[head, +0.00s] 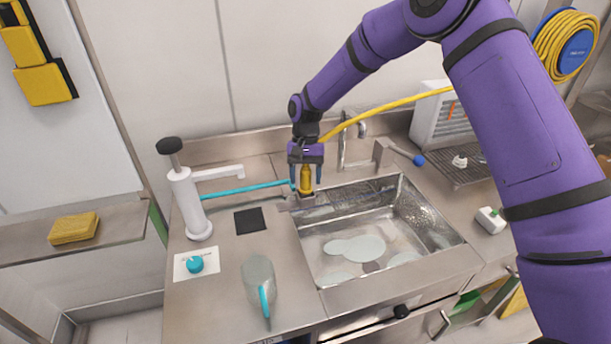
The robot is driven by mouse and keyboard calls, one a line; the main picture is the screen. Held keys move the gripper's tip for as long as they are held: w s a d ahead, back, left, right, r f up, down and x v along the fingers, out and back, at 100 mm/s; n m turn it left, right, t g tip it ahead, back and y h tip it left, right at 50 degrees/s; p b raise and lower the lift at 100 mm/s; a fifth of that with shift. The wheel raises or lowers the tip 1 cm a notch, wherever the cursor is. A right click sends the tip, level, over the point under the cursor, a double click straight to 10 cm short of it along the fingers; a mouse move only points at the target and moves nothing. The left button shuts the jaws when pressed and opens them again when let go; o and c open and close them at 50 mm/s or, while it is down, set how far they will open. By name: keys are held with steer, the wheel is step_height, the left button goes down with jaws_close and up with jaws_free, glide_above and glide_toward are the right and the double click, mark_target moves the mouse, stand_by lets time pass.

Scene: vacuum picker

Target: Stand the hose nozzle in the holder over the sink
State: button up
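The yellow hose nozzle (306,181) stands roughly upright between the fingers of my gripper (305,178) at the sink's back left corner. The fingers are on either side of it and appear closed on it. Its lower end is at a small grey holder (303,203) on the rim; I cannot tell whether it sits inside. The yellow hose (398,103) runs from behind my gripper up to the right. The steel sink (420,222) lies below and to the right, with pale discs in it.
A white pump dispenser (188,205) stands left, with a teal tube (243,189) reaching toward my gripper. The faucet (342,145) is close behind on the right. A blue-ended lever (417,160) is further right. The front left counter has free room.

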steer(key=v, duration=1.2)
steer(key=shift+r, duration=0.2)
steer(key=shift+r, duration=0.1)
steer(key=s+d+r+t, duration=0.3)
steer(key=s+d+r, duration=0.5)
steer(key=d+r, duration=0.15)
steer(key=s+d+r+t, duration=0.2)
steer(key=s+d+r, duration=0.55)
steer(key=r, duration=0.35)
steer(key=s+d+t, duration=0.2)
steer(key=s+d, duration=0.4)
steer(key=s, duration=0.5)
steer(key=s+d+t, duration=0.3)
steer(key=s+d, duration=0.3)
steer(key=s, duration=0.6)
steer(key=shift+s+r, duration=0.25)
steer(key=shift+s, duration=0.1)
